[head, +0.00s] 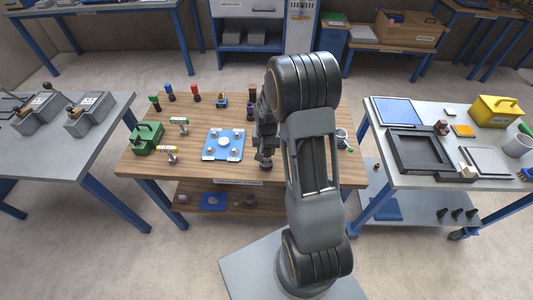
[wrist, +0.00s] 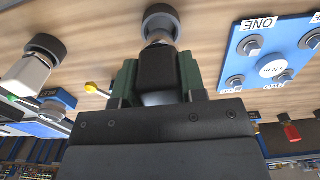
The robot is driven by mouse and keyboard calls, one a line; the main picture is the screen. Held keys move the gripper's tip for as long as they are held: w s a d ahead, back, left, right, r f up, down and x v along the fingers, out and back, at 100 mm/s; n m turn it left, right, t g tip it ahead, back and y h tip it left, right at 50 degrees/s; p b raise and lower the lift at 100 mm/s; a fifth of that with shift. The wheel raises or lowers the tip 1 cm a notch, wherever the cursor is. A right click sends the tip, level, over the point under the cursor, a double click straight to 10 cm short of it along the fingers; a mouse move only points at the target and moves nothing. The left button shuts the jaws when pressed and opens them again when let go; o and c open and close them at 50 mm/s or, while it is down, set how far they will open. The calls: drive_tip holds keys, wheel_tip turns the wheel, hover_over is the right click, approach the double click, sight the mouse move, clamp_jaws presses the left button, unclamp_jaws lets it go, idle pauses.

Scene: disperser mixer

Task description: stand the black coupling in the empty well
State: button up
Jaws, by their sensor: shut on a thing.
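My gripper (wrist: 157,85) points down over the wooden table, with green-lined fingers shut on the black coupling (wrist: 156,68). The coupling's block-like upper part is between the fingers. A silver neck and a wide dark round end (wrist: 160,20) extend beyond the fingertips towards the table top. In the head view the gripper (head: 266,148) is right of the blue plate, and the dark round end (head: 266,164) shows below it. Whether that end touches the table is unclear. The blue plate (head: 209,151) carries several silver round fittings and a white centre disc. I cannot make out which well is empty.
A pale piece with a dark ring (wrist: 32,72) stands near the gripper in the wrist view. A green box (head: 146,137), small stands and several coloured pieces occupy the table's left and back. My arm hides part of its right half. Side tables flank it.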

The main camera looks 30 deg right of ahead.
sight(266, 154)
drive_tip(key=shift+w+f, duration=0.2)
drive_tip(key=shift+f, duration=1.6)
drive_tip(key=shift+f, duration=0.2)
drive_tip(key=o, duration=1)
drive_tip(key=shift+o, duration=0.2)
drive_tip(key=shift+r, duration=0.1)
